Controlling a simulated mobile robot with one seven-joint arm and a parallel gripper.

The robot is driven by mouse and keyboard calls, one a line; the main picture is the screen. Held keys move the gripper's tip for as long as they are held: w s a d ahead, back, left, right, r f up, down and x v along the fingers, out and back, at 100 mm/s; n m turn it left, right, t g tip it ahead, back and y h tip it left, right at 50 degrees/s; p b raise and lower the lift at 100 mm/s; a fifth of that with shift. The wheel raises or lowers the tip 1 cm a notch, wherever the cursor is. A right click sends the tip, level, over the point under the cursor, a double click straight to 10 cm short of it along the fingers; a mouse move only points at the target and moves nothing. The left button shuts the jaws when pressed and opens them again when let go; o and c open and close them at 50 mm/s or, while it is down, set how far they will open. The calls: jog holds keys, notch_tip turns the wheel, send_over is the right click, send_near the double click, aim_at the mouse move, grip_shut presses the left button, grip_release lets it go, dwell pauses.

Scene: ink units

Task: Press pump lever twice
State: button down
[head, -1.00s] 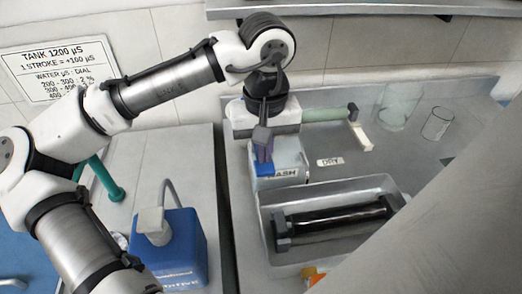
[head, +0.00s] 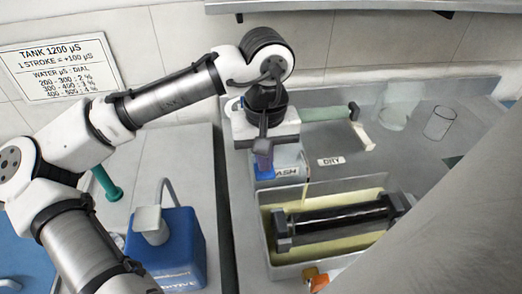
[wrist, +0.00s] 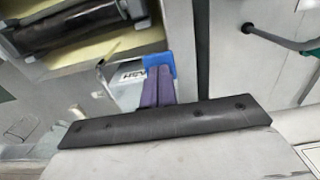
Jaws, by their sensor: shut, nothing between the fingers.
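A blue additive jug (head: 178,250) stands at the lower left in the head view, with a grey pump lever (head: 150,222) on top and a thin grey tube rising behind. My gripper (head: 263,163) is far to its right, pointing down, shut and empty. Its purple fingers (wrist: 158,88) show in the wrist view, with the tips at a blue tab (wrist: 159,65) on the white box marked WASH (head: 291,162). I cannot tell whether they touch the tab. The pump lever is not clearly seen in the wrist view.
A metal tray (head: 268,250) with yellowish liquid holds a black roller (head: 335,220) right of the gap between counters. A DRY label (head: 331,161), a green roller (head: 325,113) and clear beakers (head: 438,123) lie behind. A wall sign (head: 60,68) reads "1 stroke = +100 µS".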

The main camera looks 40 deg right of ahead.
jog(key=shift+f, duration=0.45)
jog(key=shift+r+p, duration=2)
jog(key=shift+f, duration=0.15)
